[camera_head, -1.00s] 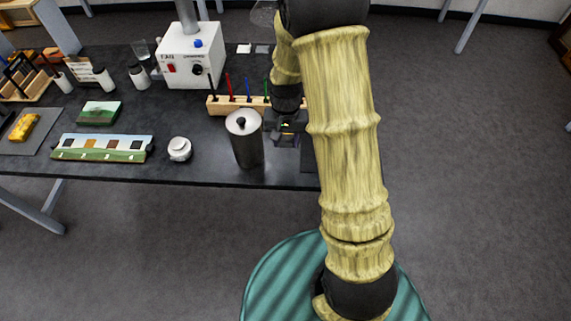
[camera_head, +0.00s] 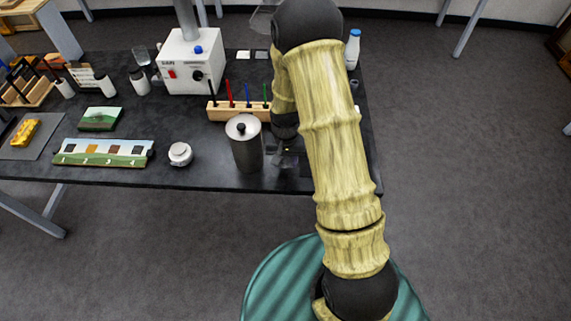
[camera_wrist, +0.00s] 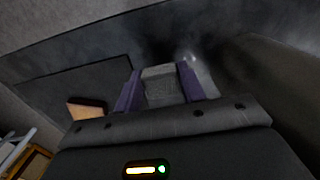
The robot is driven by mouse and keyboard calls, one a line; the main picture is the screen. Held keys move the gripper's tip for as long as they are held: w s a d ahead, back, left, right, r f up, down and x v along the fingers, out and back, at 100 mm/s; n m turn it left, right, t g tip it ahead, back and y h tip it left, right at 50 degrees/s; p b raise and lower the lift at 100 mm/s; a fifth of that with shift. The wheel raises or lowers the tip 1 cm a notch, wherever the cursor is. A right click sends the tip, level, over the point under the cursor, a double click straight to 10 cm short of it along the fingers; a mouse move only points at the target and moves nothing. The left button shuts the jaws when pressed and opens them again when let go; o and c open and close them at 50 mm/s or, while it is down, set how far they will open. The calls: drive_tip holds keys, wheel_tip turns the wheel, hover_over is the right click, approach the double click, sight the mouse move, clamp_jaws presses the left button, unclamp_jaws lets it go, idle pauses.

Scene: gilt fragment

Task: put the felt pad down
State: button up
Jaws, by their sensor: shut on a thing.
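The felt pad (camera_wrist: 160,88) is a small grey block in the wrist view. My gripper (camera_wrist: 160,86) is shut on it, with one purple finger on each side. In the head view my gripper (camera_head: 286,156) points down over the black table, just right of the steel canister and near the front edge. The pad is too small and dark to make out there. I cannot tell whether the pad touches the table.
The steel canister (camera_head: 244,146) stands close left of my gripper. A wooden pen rack (camera_head: 238,110) is behind it. A blue-capped bottle (camera_head: 352,50) stands at the back right.

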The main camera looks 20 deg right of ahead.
sight(285, 161)
drive_tip(key=shift+w+f, duration=0.1)
drive_tip(key=shift+f, duration=1.2)
drive_tip(key=shift+f, duration=0.2)
drive_tip(key=o, duration=0.9)
wheel_tip(285, 161, up, 12)
drive_tip(key=shift+r+b, duration=0.2)
drive_tip(key=shift+b, duration=0.7)
